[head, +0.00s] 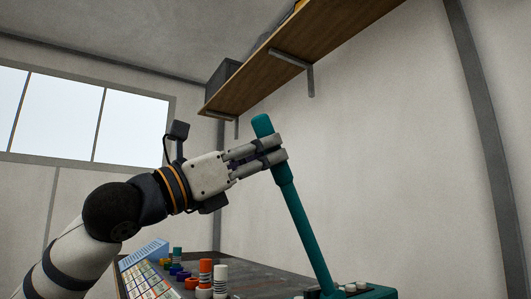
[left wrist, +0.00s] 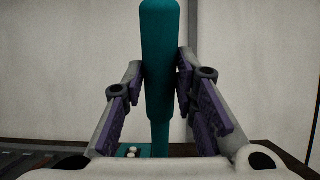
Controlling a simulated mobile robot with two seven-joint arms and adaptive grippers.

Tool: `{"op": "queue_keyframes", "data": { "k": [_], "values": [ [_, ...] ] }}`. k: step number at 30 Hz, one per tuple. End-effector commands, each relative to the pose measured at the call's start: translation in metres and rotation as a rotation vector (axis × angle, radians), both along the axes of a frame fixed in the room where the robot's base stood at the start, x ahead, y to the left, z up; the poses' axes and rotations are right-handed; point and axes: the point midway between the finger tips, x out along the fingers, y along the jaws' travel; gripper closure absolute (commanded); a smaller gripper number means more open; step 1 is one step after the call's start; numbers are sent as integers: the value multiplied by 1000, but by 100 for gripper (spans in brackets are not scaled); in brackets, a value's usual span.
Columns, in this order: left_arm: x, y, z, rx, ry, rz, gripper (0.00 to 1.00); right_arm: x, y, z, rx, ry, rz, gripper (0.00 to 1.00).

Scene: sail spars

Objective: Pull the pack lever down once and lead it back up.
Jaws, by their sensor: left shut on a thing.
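The teal pack lever (head: 297,212) rises from a teal base (head: 366,291) at the lower right of the head view. It leans to the left at its top. My left gripper (head: 277,151) is shut around the thick grip near the lever's upper end. In the left wrist view the lever (left wrist: 160,70) stands between the two purple-padded fingers of the gripper (left wrist: 166,85). The lever's foot is partly cut off by the lower edge of the head view. My right gripper is in neither view.
A wooden shelf (head: 300,50) on brackets hangs on the wall above the gripper. The wall to the right is bare.

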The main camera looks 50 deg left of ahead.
Motion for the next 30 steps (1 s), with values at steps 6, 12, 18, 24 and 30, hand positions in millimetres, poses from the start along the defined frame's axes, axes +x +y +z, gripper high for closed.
{"op": "queue_keyframes", "data": {
  "k": [6,12,18,24,30],
  "values": [
    [-22,3,-20,-1,5,1,100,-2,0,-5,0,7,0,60],
    [-45,5,-36,-1,6,1,100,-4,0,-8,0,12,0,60],
    [-65,6,-51,-2,7,0,100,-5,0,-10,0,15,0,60],
    [-71,6,-53,0,5,-1,100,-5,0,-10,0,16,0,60],
    [-72,6,-53,0,2,0,100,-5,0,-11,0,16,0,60]
  ]
}}
